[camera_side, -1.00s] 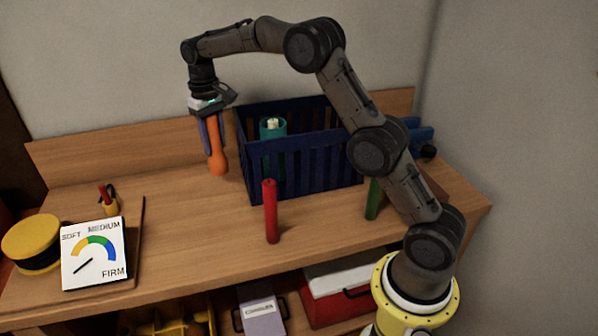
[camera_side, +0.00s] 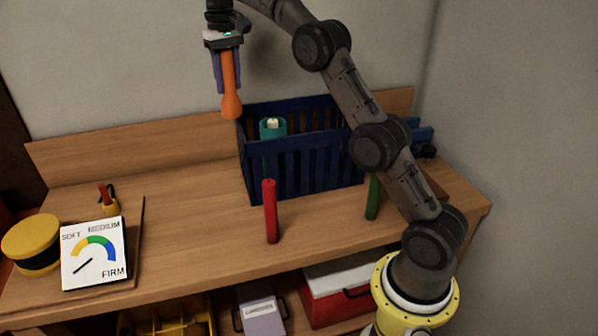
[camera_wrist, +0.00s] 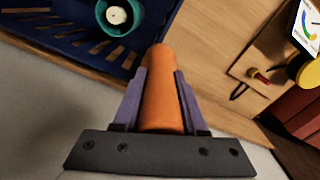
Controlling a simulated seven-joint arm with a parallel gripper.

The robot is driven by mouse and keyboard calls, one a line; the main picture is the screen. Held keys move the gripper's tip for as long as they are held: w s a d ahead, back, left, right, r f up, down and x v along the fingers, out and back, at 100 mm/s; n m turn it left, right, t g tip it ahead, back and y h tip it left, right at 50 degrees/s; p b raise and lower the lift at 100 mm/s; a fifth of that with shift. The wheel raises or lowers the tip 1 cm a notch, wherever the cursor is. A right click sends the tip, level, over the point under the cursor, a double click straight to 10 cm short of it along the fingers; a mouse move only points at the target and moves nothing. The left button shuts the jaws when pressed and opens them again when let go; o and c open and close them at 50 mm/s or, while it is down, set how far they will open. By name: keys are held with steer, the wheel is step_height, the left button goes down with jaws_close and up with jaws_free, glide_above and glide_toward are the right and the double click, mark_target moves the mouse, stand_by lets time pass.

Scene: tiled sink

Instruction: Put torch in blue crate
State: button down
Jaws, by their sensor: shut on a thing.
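An orange torch (camera_side: 231,95) hangs upright in my gripper (camera_side: 228,75), wide end down. It also shows between the purple fingers in the wrist view (camera_wrist: 161,95). My gripper is shut on it and holds it in the air by the left end of the blue crate (camera_side: 313,170), about level with or just above its rim. In the wrist view the crate (camera_wrist: 75,45) is at the upper left. A teal cylinder with a pale top (camera_side: 272,128) stands inside the crate, towards its left end.
A red candle-like stick (camera_side: 270,210) stands in front of the crate, and a green one (camera_side: 373,198) to its right by my arm. A dial board (camera_side: 94,252) and yellow round object (camera_side: 31,240) are at left.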

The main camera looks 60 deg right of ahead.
steer(key=s+d+m, duration=0.6)
steer(key=s+d, duration=0.2)
steer(key=d, duration=0.3)
steer(key=s+d+f+m, duration=0.4)
steer(key=s+f+m, duration=0.3)
steer(key=s+f, duration=0.25)
steer(key=f, duration=0.6)
steer(key=s+f, duration=0.1)
steer(key=f, duration=0.3)
steer(key=shift+c, duration=2.3)
jaws_free()
steer(key=shift+f, duration=0.1)
